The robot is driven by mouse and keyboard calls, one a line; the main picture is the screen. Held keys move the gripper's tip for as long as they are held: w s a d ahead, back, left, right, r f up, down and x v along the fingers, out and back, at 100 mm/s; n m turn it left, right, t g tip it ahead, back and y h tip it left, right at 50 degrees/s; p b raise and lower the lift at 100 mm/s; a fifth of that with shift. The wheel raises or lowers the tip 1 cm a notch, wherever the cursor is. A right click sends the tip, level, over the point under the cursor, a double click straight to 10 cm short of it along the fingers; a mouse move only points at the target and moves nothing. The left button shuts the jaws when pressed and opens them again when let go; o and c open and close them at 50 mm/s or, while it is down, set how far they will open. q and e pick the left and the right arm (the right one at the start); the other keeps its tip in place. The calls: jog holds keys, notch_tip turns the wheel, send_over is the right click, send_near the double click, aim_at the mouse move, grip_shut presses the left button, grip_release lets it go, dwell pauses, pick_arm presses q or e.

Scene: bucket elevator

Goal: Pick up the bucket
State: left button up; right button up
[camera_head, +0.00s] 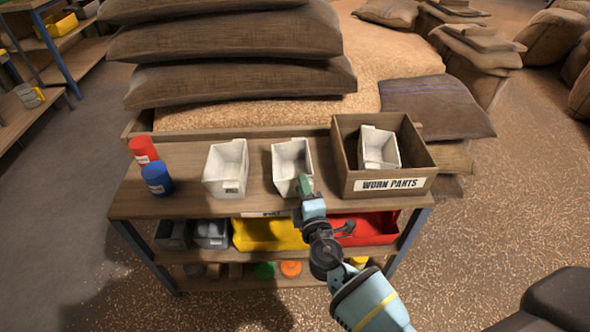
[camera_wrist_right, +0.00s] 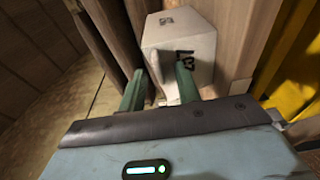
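A pale grey-white bucket (camera_head: 291,165) stands upright on the wooden bench top, at the middle. A similar bucket (camera_head: 226,168) stands to its left, and a third bucket (camera_head: 380,148) sits inside the wooden WORN PARTS box (camera_head: 389,184). My right gripper (camera_head: 305,186) is at the near right edge of the middle bucket. In the right wrist view, its two green fingers (camera_wrist_right: 160,78) are apart, with part of the pale bucket (camera_wrist_right: 187,42) between and beyond them. Whether either finger touches it is unclear. My left gripper is not in view.
A red can (camera_head: 143,150) and a blue can (camera_head: 157,178) stand at the bench's left end. Yellow (camera_head: 268,235) and red (camera_head: 372,229) bins are on the shelf below. Stacked sacks (camera_head: 235,80) rise behind. The floor at left is clear.

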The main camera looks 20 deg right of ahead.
jog(key=shift+c, duration=0.8)
grip_shut()
jog(key=shift+r, duration=0.15)
